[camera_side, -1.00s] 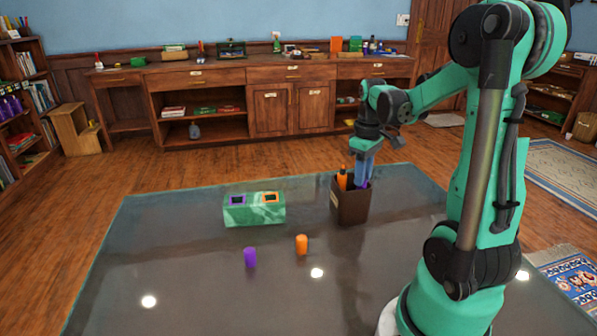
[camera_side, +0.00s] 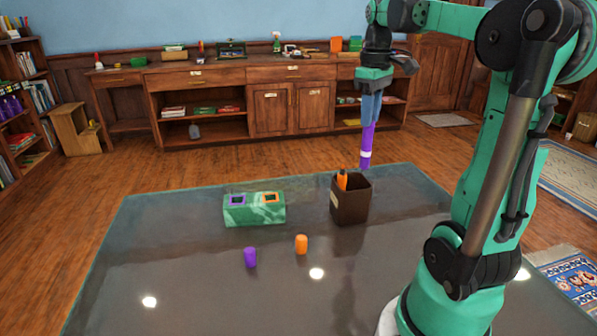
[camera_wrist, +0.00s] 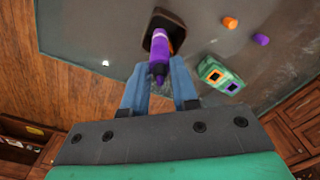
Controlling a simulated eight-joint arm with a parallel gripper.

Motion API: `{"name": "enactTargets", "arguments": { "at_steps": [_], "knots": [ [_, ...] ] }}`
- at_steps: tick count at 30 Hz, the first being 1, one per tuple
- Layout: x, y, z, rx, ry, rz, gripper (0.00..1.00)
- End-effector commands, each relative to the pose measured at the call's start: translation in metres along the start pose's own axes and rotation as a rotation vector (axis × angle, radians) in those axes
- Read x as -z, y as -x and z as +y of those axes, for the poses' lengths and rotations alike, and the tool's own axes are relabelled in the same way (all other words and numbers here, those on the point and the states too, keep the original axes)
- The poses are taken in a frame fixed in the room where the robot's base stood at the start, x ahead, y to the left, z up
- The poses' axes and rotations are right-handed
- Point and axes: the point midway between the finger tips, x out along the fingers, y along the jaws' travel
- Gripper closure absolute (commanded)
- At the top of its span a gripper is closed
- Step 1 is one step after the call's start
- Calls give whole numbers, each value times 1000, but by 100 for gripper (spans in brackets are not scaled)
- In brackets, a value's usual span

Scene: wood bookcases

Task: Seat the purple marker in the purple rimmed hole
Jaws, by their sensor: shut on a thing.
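My gripper (camera_side: 371,104) is shut on the purple marker (camera_side: 366,146) and holds it upright in the air above the dark brown cup. In the wrist view the marker (camera_wrist: 159,52) stands between the two blue fingers (camera_wrist: 160,90). The green block (camera_side: 254,215) on the table has two square holes. The purple rimmed hole (camera_side: 237,200) is on its left in the side view, beside an orange rimmed hole (camera_side: 271,198). In the wrist view the purple rimmed hole (camera_wrist: 232,87) also shows. Both holes look empty.
The dark brown cup (camera_side: 350,206) holds an orange marker (camera_side: 342,180). A purple cap (camera_side: 250,257) and an orange cap (camera_side: 301,244) stand on the dark table (camera_side: 190,285) in front of the block. The table's left part is clear.

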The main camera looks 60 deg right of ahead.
Motion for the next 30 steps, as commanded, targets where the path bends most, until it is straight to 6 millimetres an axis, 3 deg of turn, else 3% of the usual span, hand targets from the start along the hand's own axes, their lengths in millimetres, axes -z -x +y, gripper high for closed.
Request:
{"name": "enactTargets", "arguments": {
  "at_steps": [3,9,14,17,20,24,30],
  "knots": [
    [0,28,0,0,0,0,100],
    [0,58,0,0,0,0,100],
    [4,68,-2,0,5,0,100],
    [18,63,-14,0,20,0,100],
    [43,49,-40,0,45,0,100],
    [80,20,-98,0,86,0,100],
    [101,-12,-171,0,121,0,100]
  ]
}}
